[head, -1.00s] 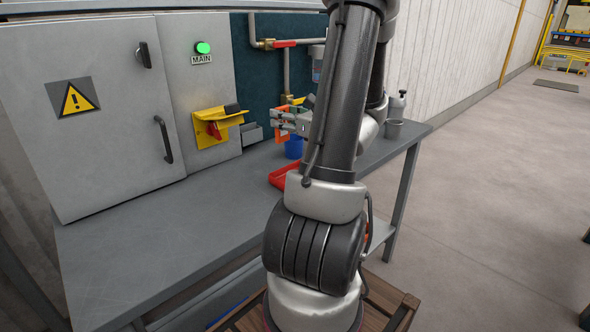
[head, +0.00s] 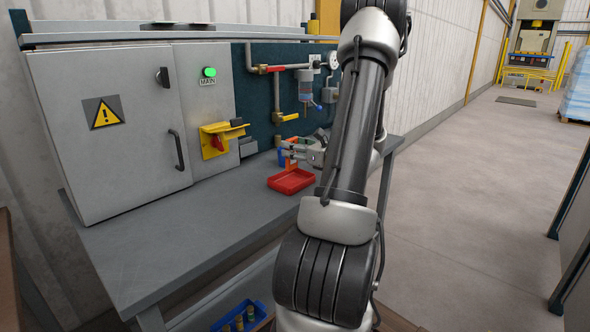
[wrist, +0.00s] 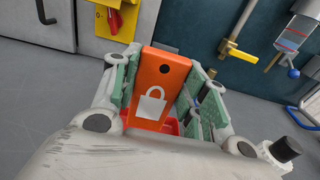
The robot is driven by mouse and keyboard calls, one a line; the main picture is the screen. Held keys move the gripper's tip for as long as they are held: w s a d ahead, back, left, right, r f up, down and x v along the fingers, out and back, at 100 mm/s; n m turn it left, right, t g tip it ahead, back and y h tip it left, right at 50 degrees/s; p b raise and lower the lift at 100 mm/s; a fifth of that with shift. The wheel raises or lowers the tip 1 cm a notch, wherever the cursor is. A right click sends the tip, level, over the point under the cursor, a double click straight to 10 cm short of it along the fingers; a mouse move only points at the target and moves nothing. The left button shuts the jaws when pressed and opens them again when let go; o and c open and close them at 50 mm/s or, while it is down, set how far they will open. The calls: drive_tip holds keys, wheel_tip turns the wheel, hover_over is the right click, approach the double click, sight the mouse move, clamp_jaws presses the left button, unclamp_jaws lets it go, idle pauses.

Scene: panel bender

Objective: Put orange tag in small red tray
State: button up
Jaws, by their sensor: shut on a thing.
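The orange tag (wrist: 158,86) has a white padlock mark and a dark hole near its top. In the wrist view it stands between the green-padded fingers of my gripper (wrist: 165,95), which is shut on it. In the head view my gripper (head: 291,152) is near the back of the bench, just above and behind the small red tray (head: 291,182). A sliver of the red tray also shows in the wrist view (wrist: 171,127), below the tag. Most of the tag is hidden in the head view by my gripper.
A grey cabinet (head: 110,130) with a yellow switch bracket (head: 222,138) stands at the back left. Pipes with a yellow valve handle (head: 289,117) run behind the tray. A blue bin (head: 240,316) sits below the bench. The bench top (head: 190,235) left of the tray is clear.

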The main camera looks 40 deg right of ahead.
sight(293, 162)
drive_tip(key=shift+f, duration=2.6)
drive_tip(key=shift+f, duration=0.1)
drive_tip(key=o, duration=1)
